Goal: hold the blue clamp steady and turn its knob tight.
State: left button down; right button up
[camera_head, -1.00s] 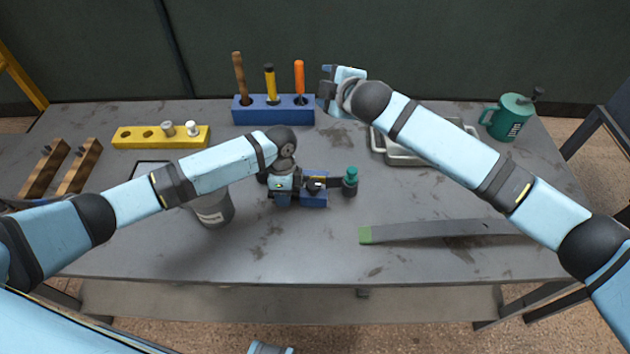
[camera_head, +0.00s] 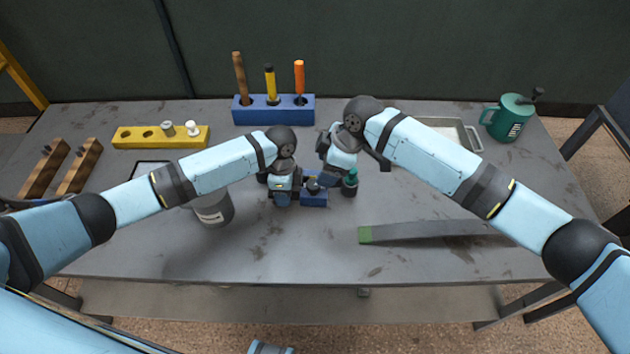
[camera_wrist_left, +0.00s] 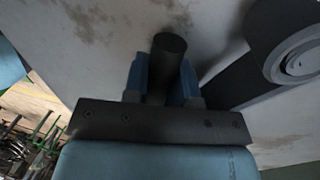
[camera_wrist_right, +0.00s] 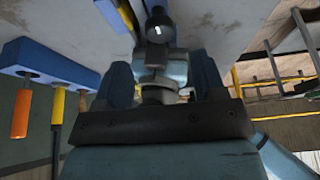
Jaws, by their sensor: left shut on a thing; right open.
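The blue clamp (camera_head: 316,200) sits mid-table, partly hidden by my grippers. A dark round piece (camera_head: 313,186) shows on top of it, and a dark green upright piece (camera_head: 350,182) stands at its right end; I cannot tell which is the knob. My left gripper (camera_head: 284,200) is at the clamp's left end. In the left wrist view its fingers (camera_wrist_left: 163,75) are shut around a dark cylindrical part (camera_wrist_left: 168,45), seemingly of the clamp. My right gripper (camera_head: 328,172) is open above and behind the clamp. Its fingers (camera_wrist_right: 162,78) stand apart on either side of pale blue-grey and dark parts.
A grey can (camera_head: 214,210) stands left of the clamp. Behind are a blue tool holder (camera_head: 262,112) and a yellow holed block (camera_head: 140,137). A grey strip (camera_head: 430,232) lies in front at right.

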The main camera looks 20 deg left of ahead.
aim_at(314, 189)
jog(key=x, duration=0.7)
jog(key=c, duration=0.9)
